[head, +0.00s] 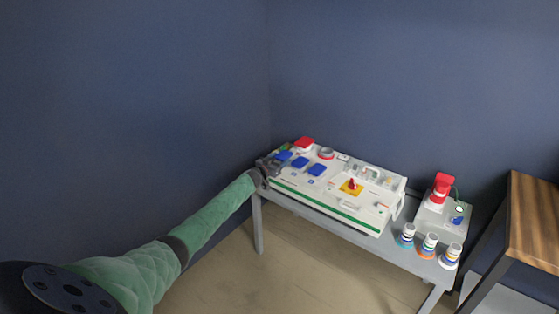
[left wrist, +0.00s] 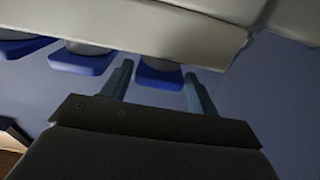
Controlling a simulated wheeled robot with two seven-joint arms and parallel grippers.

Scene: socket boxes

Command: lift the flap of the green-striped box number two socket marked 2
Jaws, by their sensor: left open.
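A white box with a green stripe (head: 330,213) stands on a grey table, with a row of blue flaps on its top left part: one at the left end (head: 284,155), a middle one (head: 300,162) and a right one (head: 317,170). I cannot read any socket number. My left gripper (head: 268,167) is at the box's left end, beside the left-end flap. In the left wrist view the open fingers (left wrist: 158,88) stand either side of the end blue flap (left wrist: 160,77), with gaps; another blue flap (left wrist: 80,62) lies left of them.
On the box are a red part (head: 305,143), a grey round part (head: 326,153) and a red knob on a yellow plate (head: 352,186). A red-topped device (head: 442,188) and several striped cylinders (head: 428,245) stand to the right. A wooden-topped table (head: 534,215) is at far right.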

